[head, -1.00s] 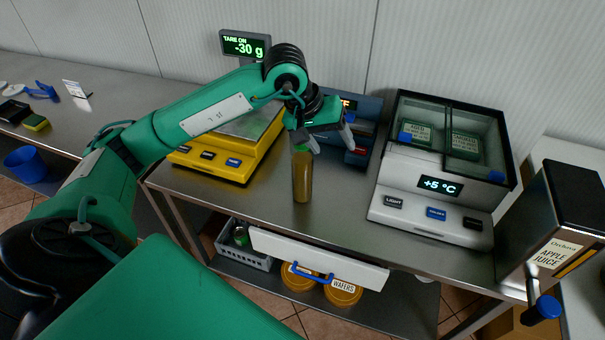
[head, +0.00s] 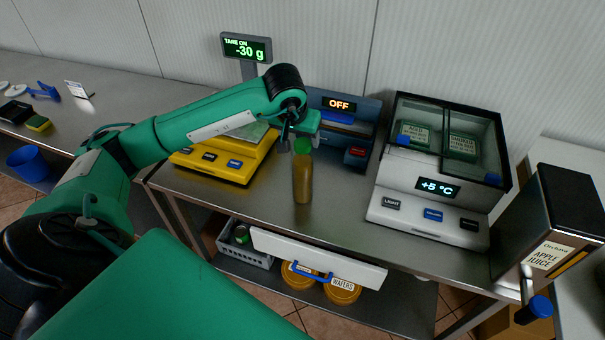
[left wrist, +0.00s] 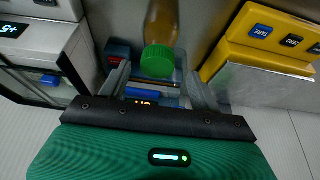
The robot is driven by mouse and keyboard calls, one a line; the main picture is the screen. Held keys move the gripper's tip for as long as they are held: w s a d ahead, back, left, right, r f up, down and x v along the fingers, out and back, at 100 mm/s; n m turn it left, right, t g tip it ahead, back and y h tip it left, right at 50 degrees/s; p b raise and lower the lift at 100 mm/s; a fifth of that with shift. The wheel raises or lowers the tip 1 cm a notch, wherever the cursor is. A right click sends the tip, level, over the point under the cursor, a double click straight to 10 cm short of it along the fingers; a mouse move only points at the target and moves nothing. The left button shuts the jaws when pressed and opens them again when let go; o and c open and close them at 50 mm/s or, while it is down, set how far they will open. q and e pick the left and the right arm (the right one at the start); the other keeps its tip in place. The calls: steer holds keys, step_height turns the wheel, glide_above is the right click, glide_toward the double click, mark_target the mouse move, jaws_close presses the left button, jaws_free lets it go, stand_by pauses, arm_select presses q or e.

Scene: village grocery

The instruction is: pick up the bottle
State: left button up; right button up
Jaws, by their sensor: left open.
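The bottle (head: 303,182), filled with amber-brown liquid and topped by a green cap, stands upright on the steel counter. My right gripper is not in view.
A yellow scale (head: 216,164) stands left of the bottle. A blue-grey device reading OFF (head: 340,104) stands behind it, and a glass-topped cooler (head: 428,190) to the right. A juice dispenser (head: 555,220) is at far right. The counter in front of the bottle is clear.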

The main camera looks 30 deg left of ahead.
mark_target(303, 143)
arm_select(q)
steer(key=shift+w+f+p, duration=0.25)
steer(key=shift+f+p, duration=0.3)
steer(key=shift+p, duration=0.1)
steer(key=p+x, duration=0.1)
steer(key=x, duration=0.2)
steer(key=shift+d+f+p, duration=0.1)
steer(key=shift+d+p, duration=0.05)
steer(key=shift+p, duration=0.15)
steer(key=shift+w+f, duration=0.2)
steer(key=shift+f, duration=0.15)
steer(key=shift+c, duration=0.4)
jaws_close()
